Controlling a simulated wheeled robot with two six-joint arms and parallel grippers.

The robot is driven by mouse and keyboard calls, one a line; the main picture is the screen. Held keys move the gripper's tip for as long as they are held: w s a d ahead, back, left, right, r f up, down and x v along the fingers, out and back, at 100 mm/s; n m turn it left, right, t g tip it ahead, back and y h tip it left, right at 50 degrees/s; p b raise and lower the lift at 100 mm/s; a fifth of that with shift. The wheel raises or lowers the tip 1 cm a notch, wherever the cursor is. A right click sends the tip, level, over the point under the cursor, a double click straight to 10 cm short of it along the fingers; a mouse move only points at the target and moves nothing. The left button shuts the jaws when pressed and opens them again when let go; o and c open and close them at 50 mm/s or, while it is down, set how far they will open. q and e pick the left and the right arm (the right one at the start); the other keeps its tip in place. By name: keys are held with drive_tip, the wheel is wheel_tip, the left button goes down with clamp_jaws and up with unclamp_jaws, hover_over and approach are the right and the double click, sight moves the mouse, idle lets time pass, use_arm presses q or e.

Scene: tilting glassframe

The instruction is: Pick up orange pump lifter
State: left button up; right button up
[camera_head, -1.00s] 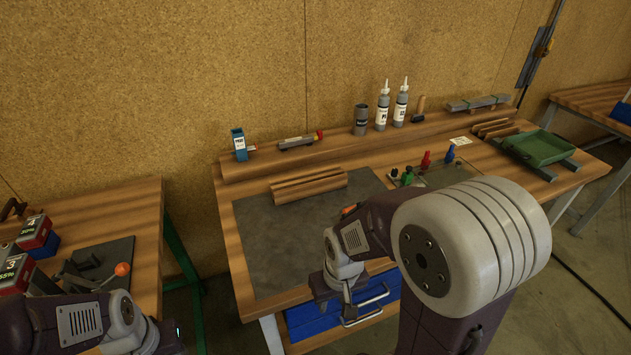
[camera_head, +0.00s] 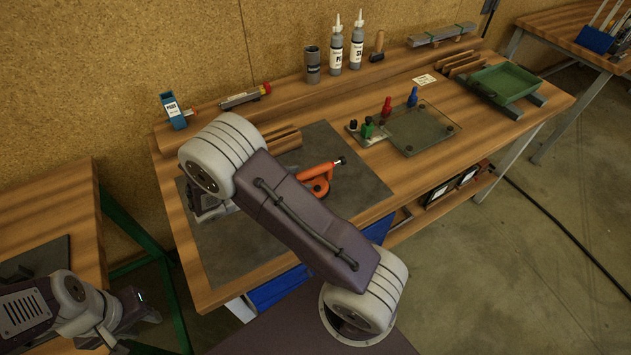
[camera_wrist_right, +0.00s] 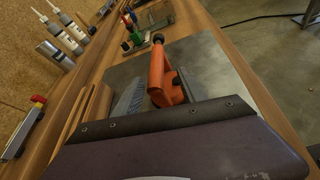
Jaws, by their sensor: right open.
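The orange pump lifter (camera_head: 318,178) lies on the dark grey mat (camera_head: 240,250) on the middle workbench, its dark-tipped end toward the right. My right forearm covers part of it in the head view. In the right wrist view the orange pump lifter (camera_wrist_right: 158,75) is just beyond my right gripper (camera_wrist_right: 155,120), whose dark edge hides its near end. My right gripper is open; I cannot tell whether it touches the lifter. My left gripper (camera_head: 140,305) is at the lower left, away from the lifter; its jaws are not clear.
Wooden strips (camera_head: 284,139) lie behind the lifter. A glass plate (camera_head: 420,128) with red, blue and green clamps is to the right. Bottles (camera_head: 357,42) and a blue holder (camera_head: 173,108) stand on the back ledge. A green tray (camera_head: 507,82) is at far right.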

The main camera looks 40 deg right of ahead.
sight(306, 176)
drive_tip(key=x, duration=0.6)
drive_tip(key=shift+d+r+p, duration=0.1)
drive_tip(key=shift+p, duration=0.25)
drive_tip(key=shift+s, duration=0.1)
clamp_jaws()
idle(0.9)
